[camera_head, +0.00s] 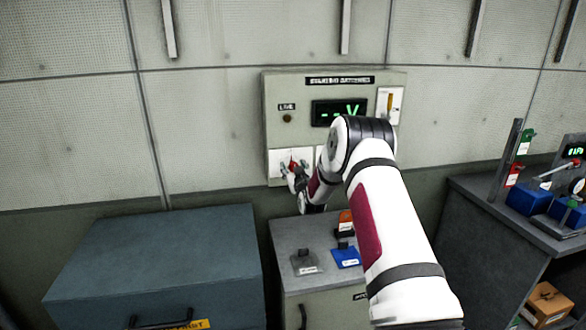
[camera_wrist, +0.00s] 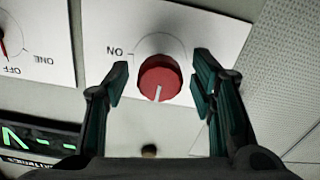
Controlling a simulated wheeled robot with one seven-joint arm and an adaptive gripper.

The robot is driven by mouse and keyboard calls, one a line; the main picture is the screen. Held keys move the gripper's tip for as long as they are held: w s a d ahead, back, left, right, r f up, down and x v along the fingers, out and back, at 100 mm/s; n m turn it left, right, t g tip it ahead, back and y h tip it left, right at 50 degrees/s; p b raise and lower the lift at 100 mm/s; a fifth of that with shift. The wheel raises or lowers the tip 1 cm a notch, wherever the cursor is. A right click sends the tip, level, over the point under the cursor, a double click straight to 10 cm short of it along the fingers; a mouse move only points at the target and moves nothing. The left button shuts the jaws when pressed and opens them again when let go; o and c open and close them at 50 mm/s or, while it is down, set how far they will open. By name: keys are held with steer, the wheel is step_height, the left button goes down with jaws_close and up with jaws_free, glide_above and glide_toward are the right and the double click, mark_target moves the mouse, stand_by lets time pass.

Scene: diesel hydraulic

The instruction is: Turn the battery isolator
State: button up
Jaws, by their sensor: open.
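The red rotary knob (camera_wrist: 160,80) sits on a white plate (camera_wrist: 215,25) in the middle of the wrist view. Its white pointer line faces down in that picture. The word ON reads upside down to its left; any other mark is hidden. The knob also shows as a small red spot in the head view (camera_head: 293,165), at the lower left of the grey wall panel (camera_head: 276,98). My gripper (camera_wrist: 158,92) is open, with one finger on each side of the knob. A gap shows at the left finger; the right finger is closer, and contact there is unclear. In the head view my gripper (camera_head: 296,175) is at the panel's lower left.
A second white plate (camera_wrist: 30,40) with OFF and ONE marks is beside the knob's plate. The panel has a green display (camera_head: 340,112) and a small lamp (camera_head: 287,118). Below stand a blue-grey chest (camera_head: 155,255) and a grey cabinet (camera_head: 300,236) with loose items on top.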

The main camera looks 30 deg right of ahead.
steer(key=shift+w+d, duration=0.1)
steer(key=shift+w, duration=0.15)
steer(key=c, duration=1.2)
